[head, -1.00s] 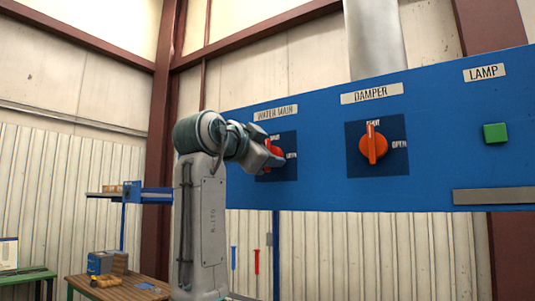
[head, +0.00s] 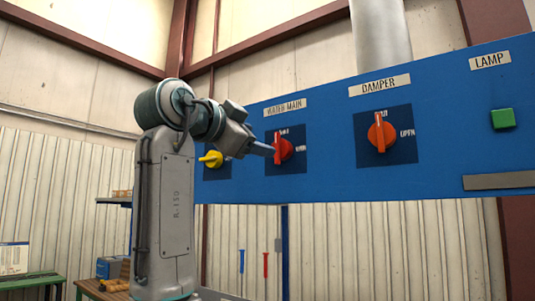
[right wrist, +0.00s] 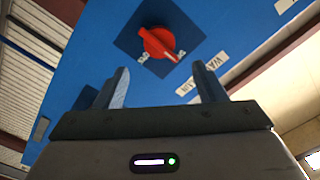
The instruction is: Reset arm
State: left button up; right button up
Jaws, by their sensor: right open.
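My right gripper (head: 262,148) is open and empty in the head view, just left of the red WATER MAIN knob (head: 281,149) on the blue panel (head: 340,183). The knob's grip stands about upright. In the right wrist view, the two fingers of my right gripper (right wrist: 164,84) are spread apart with nothing between them. The red knob (right wrist: 158,43) lies beyond the fingertips, apart from them in the picture. My left gripper does not show.
An orange DAMPER knob (head: 381,134) and a green LAMP button (head: 502,119) are right of the WATER MAIN knob. A yellow knob (head: 211,159) sits behind my right arm. A wooden table (head: 97,291) stands low at left.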

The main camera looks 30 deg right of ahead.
jog(key=shift+v, duration=1)
